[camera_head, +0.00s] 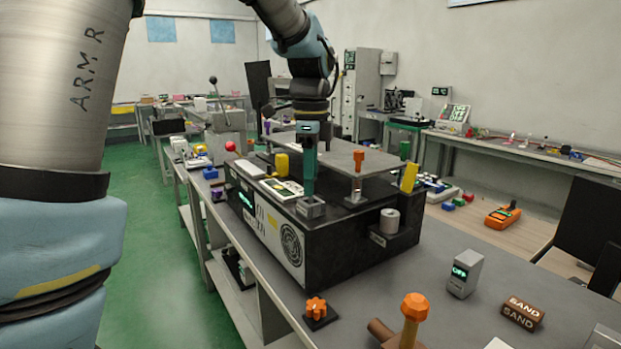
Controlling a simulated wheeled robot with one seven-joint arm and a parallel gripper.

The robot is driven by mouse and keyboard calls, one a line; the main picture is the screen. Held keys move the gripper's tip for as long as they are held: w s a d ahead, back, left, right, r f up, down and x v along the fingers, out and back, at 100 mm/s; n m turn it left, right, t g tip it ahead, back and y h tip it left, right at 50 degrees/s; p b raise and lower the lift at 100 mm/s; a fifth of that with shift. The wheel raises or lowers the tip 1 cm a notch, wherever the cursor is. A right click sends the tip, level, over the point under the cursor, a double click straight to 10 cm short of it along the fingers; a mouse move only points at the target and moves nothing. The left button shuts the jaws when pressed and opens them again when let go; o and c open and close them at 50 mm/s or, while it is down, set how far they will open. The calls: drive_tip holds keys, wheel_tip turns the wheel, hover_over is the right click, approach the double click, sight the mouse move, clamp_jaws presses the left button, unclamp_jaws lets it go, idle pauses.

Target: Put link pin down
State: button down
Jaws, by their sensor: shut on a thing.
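My gripper (310,190) points straight down with its teal fingers at a small grey block (311,208) on the near top edge of the dark machine box (345,245). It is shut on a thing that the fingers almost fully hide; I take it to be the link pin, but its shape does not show. I cannot tell whether the held thing touches the block or sits in it. To the right, an orange-topped pin (358,162) stands upright in a similar grey block, apart from my gripper.
A raised grey plate (330,158) lies just behind my gripper. Yellow handles (281,163) (409,177) and a grey roll (389,221) stand around it. An orange knob (316,308), an orange-topped lever (413,308) and a grey display box (465,272) are on the front bench.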

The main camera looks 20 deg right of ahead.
drive_tip(key=shift+f, duration=0.15)
drive_tip(key=c, duration=0.6)
unclamp_jaws()
wheel_tip(320, 180, up, 12)
drive_tip(key=b, duration=0.1)
drive_tip(key=w+a+f+n, duration=0.2)
drive_tip(key=a+f+n, duration=0.5)
drive_tip(key=a+f, duration=0.15)
drive_tip(key=w+a+f+n, duration=0.2)
drive_tip(key=a+f+n, duration=0.45)
drive_tip(key=a, duration=0.25)
drive_tip(key=s+a+f+n, duration=0.2)
drive_tip(key=a+f+n, duration=0.1)
drive_tip(key=a, duration=0.1)
drive_tip(key=s+a+f+n+t, duration=0.1)
drive_tip(key=s+a+f+n, duration=0.2)
drive_tip(key=a+f, duration=0.1)
drive_tip(key=s+a+f+n, duration=0.3)
drive_tip(key=a+n, duration=0.1)
drive_tip(key=shift+a+f+t, duration=0.15)
drive_tip(key=shift+a+t, duration=0.15)
drive_tip(key=shift+a, duration=0.05)
